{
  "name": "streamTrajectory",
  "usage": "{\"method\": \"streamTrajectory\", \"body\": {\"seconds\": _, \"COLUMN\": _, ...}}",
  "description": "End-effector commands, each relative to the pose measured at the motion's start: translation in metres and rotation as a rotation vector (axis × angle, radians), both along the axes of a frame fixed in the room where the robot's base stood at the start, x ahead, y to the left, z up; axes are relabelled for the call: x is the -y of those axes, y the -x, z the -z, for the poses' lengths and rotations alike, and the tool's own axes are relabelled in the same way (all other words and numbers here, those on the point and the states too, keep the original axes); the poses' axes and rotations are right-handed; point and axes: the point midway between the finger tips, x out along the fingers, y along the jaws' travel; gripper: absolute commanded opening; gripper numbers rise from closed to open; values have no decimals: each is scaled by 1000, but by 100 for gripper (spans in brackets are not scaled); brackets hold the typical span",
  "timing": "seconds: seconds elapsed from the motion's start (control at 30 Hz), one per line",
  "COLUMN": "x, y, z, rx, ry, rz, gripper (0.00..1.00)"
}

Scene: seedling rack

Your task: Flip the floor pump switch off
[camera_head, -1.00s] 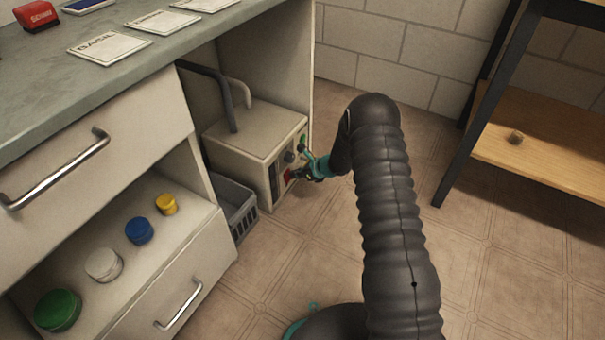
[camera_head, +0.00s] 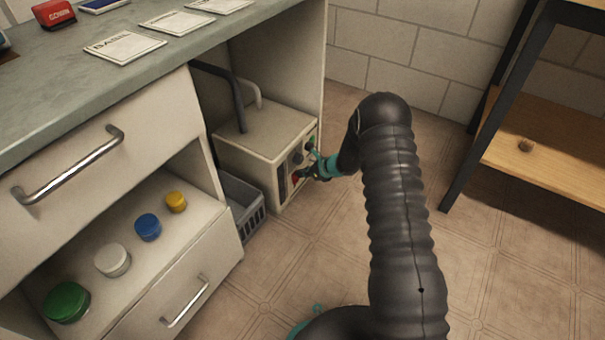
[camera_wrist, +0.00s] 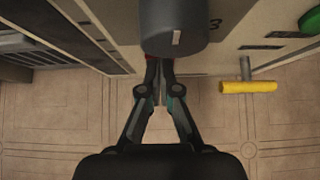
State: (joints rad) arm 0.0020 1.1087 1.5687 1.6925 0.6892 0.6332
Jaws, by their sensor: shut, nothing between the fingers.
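The floor pump (camera_head: 263,133) is a beige box on the floor under the bench, with its control panel facing right. The panel carries a red part (camera_head: 296,178), a grey knob (camera_head: 297,158) and a green button (camera_head: 312,143). My gripper (camera_head: 304,174) is shut and empty, low at the panel beside the red part. In the wrist view the grey knob (camera_wrist: 172,30) is close above the fingertips (camera_wrist: 160,70). A sliver of the red part (camera_wrist: 151,70) shows behind them, mostly hidden. I cannot tell whether the fingers touch it, or its switch position.
A yellow-handled valve (camera_wrist: 247,86) sticks out right of the fingers. A grey basket (camera_head: 241,202) stands left of the pump. A drawer unit with jars (camera_head: 112,260) is further left.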

Motion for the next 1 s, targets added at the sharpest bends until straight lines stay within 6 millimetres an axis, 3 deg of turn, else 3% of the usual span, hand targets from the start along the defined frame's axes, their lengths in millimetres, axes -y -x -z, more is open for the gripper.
{"method": "streamTrajectory", "body": {"seconds": 0.3, "x": 31, "y": 16, "z": -4, "rx": -2, "ry": 0, "rz": -2, "gripper": 0}}
{"method": "streamTrajectory", "body": {"seconds": 0.63, "x": 65, "y": 38, "z": -61, "rx": 3, "ry": 0, "rz": -3, "gripper": 0}}
{"method": "streamTrajectory", "body": {"seconds": 1.0, "x": 80, "y": 50, "z": -84, "rx": 0, "ry": 0, "rz": -5, "gripper": 0}}
